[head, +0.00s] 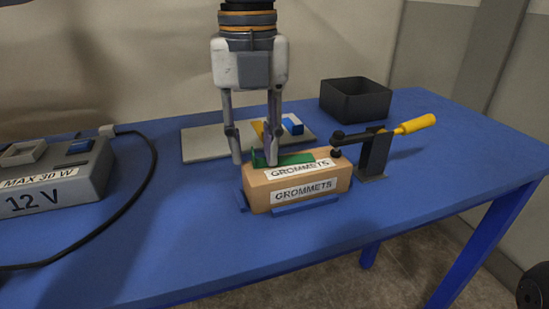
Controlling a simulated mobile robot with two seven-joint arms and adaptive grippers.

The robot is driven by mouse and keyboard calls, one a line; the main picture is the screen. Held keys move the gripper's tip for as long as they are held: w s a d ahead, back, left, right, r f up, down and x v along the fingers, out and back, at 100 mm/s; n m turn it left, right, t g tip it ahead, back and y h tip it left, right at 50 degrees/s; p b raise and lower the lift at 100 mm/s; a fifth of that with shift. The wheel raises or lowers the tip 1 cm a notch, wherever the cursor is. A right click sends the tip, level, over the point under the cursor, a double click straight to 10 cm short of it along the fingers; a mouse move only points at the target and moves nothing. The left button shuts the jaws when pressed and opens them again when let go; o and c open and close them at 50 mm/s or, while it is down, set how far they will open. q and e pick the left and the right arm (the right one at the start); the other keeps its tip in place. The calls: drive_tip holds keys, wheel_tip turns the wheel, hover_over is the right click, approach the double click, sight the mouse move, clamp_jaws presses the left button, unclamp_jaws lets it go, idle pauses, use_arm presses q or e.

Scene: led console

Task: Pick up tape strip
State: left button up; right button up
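My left gripper (254,162) points straight down over the left end of a cardboard box (322,182) labelled GROMMETS. Its two fingers are apart, with a visible gap between them. A green strip (297,159) lies along the top of the box, and its left end is between or just behind the fingers. I cannot tell for certain that this green strip is the tape strip, nor whether a finger touches it. My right gripper cannot be made out.
A yellow-handled clamp (376,152) stands at the box's right end. A grey plate (203,145) with blue and yellow pieces lies behind. A black bin (356,101) is at the back. A 12 V power box (55,180) and cable are left. The blue table's front is clear.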

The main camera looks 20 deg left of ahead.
use_arm(q)
clamp_jaws()
drive_tip(key=shift+r, duration=0.1)
drive_tip(key=shift+r, duration=0.3)
drive_tip(key=r, duration=0.2)
drive_tip(key=r+p, duration=0.1)
drive_tip(key=shift+s+d+r, duration=0.1)
drive_tip(key=shift+d+r, duration=0.1)
drive_tip(key=shift+d, duration=0.05)
drive_tip(key=s+d+r+p, duration=0.2)
drive_tip(key=d+r, duration=0.4)
drive_tip(key=s+d+r+p, duration=0.2)
drive_tip(key=s+d+r, duration=0.1)
drive_tip(key=d+r, duration=0.3)
drive_tip(key=shift+s+r+p, duration=0.35)
drive_tip(key=shift+r+p, duration=0.05)
drive_tip(key=shift+r, duration=0.05)
use_arm(e)
drive_tip(key=w+r+t, duration=0.2)
drive_tip(key=w+r, duration=0.5)
drive_tip(key=shift+t, duration=0.4)
